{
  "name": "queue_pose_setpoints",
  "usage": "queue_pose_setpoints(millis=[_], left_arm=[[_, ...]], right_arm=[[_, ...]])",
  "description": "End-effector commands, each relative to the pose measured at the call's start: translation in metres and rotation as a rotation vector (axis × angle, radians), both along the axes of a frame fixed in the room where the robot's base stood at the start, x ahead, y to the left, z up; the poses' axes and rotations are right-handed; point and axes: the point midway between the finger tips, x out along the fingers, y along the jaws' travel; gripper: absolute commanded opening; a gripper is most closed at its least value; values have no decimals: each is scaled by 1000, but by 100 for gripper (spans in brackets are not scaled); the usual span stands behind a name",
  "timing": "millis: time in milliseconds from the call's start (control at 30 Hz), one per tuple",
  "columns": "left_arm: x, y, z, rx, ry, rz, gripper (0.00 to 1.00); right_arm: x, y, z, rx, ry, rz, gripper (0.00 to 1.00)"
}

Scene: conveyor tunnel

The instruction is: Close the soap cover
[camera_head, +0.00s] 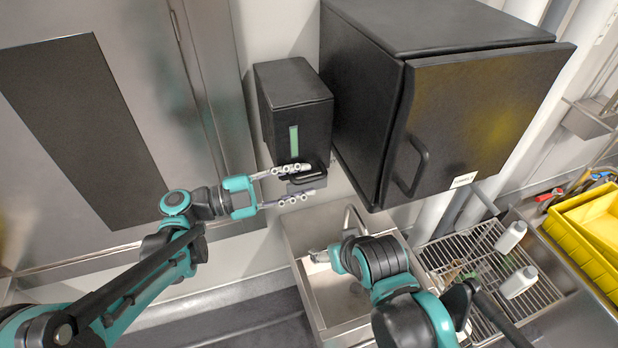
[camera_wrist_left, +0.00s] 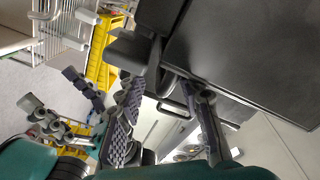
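The soap dispenser (camera_head: 312,120) is a black box on the wall with a green strip on its front cover. A small dark lever (camera_head: 302,178) sticks out at its bottom. I cannot tell how far the cover stands from the body. My left gripper (camera_head: 295,185) is at the dispenser's lower end, fingers apart, one above and one below the lever. In the left wrist view its open fingers (camera_wrist_left: 168,112) lie below a dark panel, with dark parts between them; contact is unclear. My right gripper (camera_wrist_left: 62,100) shows with spread fingers in the left wrist view; my own arm mostly hides it in the head view.
A large black cabinet (camera_head: 470,120) with a handle stands close to the dispenser's right. A steel sink (camera_head: 310,245) lies below. A wire rack (camera_head: 465,255) with white bottles (camera_head: 511,236) and a yellow bin (camera_head: 592,235) are at the right.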

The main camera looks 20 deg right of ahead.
Motion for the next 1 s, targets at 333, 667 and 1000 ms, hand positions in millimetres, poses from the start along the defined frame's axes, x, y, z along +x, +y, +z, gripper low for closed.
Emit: queue_pose_setpoints(millis=[333, 667, 1000], left_arm=[[0, 76, -1, 3, 0, 10, 32], [-2, 96, -1, 2, 0, 6, 32], [-2, 95, 0, 2, 0, 6, 32]], right_arm=[[0, 0, 0, 0, 0, 0, 73], [0, 0, 0, 0, 0, 0, 73], [0, 0, 0, 0, 0, 0, 73]])
